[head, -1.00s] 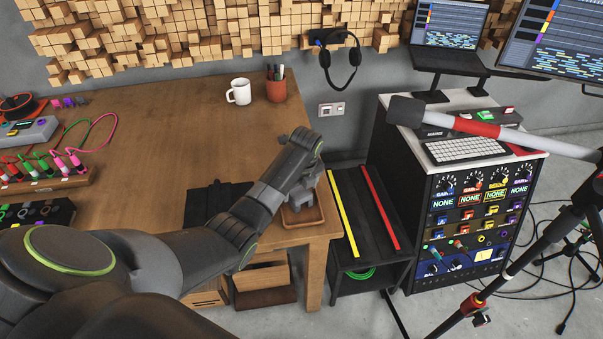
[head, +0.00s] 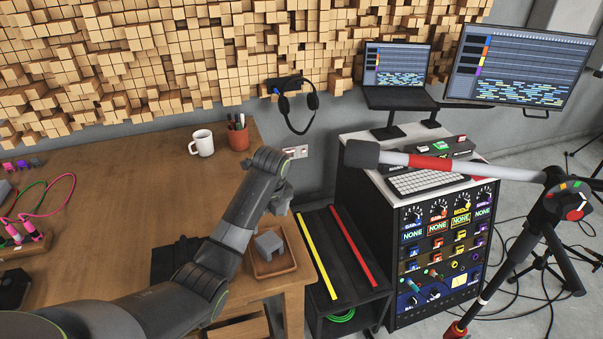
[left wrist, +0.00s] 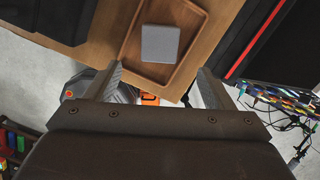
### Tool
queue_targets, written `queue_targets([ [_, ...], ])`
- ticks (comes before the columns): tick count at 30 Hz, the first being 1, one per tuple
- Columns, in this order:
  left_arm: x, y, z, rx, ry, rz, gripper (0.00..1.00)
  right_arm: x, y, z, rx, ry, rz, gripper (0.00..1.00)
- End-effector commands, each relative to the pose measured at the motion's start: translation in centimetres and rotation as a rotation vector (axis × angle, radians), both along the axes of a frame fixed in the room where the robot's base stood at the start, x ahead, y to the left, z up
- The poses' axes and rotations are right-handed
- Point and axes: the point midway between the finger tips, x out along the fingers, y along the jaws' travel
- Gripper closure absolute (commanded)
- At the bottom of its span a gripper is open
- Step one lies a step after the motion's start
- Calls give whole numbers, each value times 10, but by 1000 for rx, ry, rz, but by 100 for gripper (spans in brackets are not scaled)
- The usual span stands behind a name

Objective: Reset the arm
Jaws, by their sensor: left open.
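My left arm reaches in from the lower left of the head view. Its gripper (head: 284,190) is above the right end of the wooden desk, beyond the small wooden tray. In the left wrist view the two fingers of my left gripper (left wrist: 158,82) stand wide apart with nothing between them. A grey block (head: 268,244) lies in the wooden tray (head: 284,266) on the desk's right corner. The block (left wrist: 160,43) and tray (left wrist: 133,57) also show ahead of the fingers in the left wrist view. My right gripper is not in view.
The wooden desk (head: 110,190) holds a white mug (head: 202,143) and a pen cup (head: 238,138). Right of it stand a low black rack with yellow and red strips (head: 320,255), a control cabinet (head: 440,250) and a microphone boom (head: 450,170). Headphones (head: 297,110) hang on the wall.

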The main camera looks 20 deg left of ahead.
Motion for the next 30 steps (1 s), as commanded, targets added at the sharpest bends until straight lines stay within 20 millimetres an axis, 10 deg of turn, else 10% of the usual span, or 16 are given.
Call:
queue_targets([
  [11, -39, 5, -38, -26, -51, 231, 24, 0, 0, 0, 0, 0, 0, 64],
  [30, -231, 19, -101, -206, -290, 1289, 24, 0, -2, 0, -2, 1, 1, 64],
])
